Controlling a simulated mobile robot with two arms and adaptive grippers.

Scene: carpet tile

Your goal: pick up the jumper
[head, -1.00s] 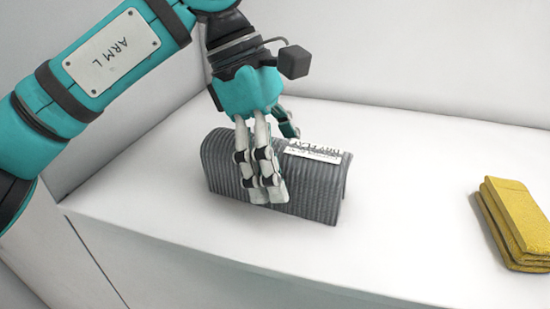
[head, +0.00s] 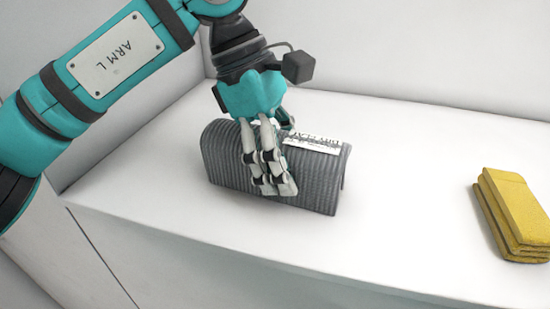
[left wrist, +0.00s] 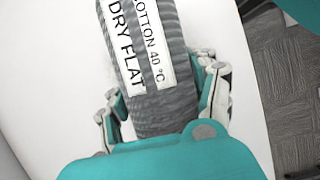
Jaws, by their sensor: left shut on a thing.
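The jumper (head: 222,160) is a grey ribbed bundle folded into an arched shape, resting on the white surface. A white label lies along its top. In the left wrist view the jumper (left wrist: 165,115) runs up the middle, and its label reads "COTTON 40 °C" and "DRY FLAT". My left gripper (head: 278,188) reaches down over the jumper's middle and is shut on it. Two pale fingers press the near side; the far finger is mostly hidden behind the jumper. In the wrist view, fingers show on both sides of it. My right gripper is in neither view.
A yellow folded cloth stack (head: 515,215) lies on the white surface (head: 420,150) to the right, well apart from the jumper. White walls stand behind and at the left. Grey carpet (left wrist: 292,90) shows beyond the surface's edge in the left wrist view.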

